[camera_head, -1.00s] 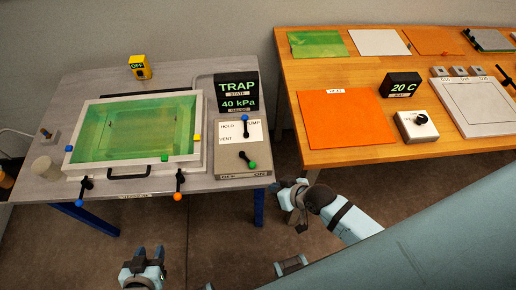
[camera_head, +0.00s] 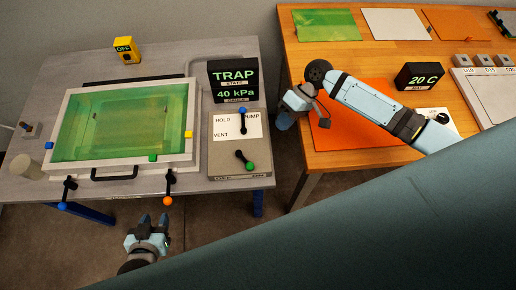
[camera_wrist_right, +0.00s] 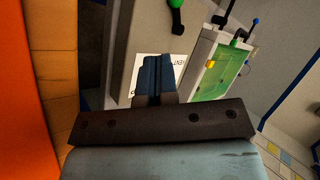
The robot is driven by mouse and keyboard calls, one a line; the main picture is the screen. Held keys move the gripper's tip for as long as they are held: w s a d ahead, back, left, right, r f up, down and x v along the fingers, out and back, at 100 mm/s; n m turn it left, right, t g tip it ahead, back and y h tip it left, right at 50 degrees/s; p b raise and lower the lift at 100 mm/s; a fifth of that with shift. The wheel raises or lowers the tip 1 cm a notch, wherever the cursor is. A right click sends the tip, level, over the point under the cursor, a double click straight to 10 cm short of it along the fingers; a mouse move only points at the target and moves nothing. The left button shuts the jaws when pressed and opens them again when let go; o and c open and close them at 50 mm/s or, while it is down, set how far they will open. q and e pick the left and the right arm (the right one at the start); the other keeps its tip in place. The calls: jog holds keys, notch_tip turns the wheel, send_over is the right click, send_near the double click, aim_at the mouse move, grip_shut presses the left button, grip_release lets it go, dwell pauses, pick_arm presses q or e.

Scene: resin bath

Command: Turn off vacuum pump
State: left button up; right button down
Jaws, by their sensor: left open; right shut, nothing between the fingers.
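The pump control panel (camera_head: 225,172) stands at the right end of the grey table. Its lower black lever has a green knob (camera_head: 250,167) pointing down and right, the side marked ON in the earlier frame. Above it a lever with a blue knob (camera_head: 242,111) stands by the HOLD, PUMP and VENT label. The TRAP display (camera_head: 234,80) reads 40 kPa. My right gripper (camera_head: 284,121) is shut and empty, right of the panel and apart from it. The right wrist view shows its fingers (camera_wrist_right: 155,75) and the green knob (camera_wrist_right: 177,27) beyond. My left gripper (camera_head: 154,221) is open and empty before the table.
The green resin bath (camera_head: 120,165) with blue-knobbed and orange-knobbed levers (camera_head: 168,200) at its front lies left of the panel. A yellow OFF box (camera_head: 126,50) stands behind it. The wooden table (camera_head: 308,160) with an orange sheet (camera_head: 350,140) is right of a floor gap.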

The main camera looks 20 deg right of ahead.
aim_at(251, 162)
jog(key=p+x, duration=0.1)
jog(key=x, duration=0.9)
jog(key=shift+f, duration=0.1)
jog(key=shift+s+a+f+p, duration=0.1)
jog(key=shift+s+a+p, duration=0.15)
jog(key=shift+a, duration=0.35)
jog(key=shift+s+a+f+p, duration=0.1)
jog(key=shift+a+p, duration=0.2)
jog(key=shift+a, duration=0.3)
jog(key=shift+s+a+f, duration=0.15)
jog(key=shift+s+a, duration=0.1)
jog(key=shift+a, duration=0.35)
pick_arm(q)
jog(key=shift+w+a+r, duration=0.1)
jog(key=shift+w+r, duration=0.05)
jog(key=shift+r, duration=0.45)
jog(key=shift+w+a+r, duration=0.1)
jog(key=shift+r, duration=0.5)
jog(key=shift+s+d, duration=0.1)
jog(key=shift+f, duration=0.1)
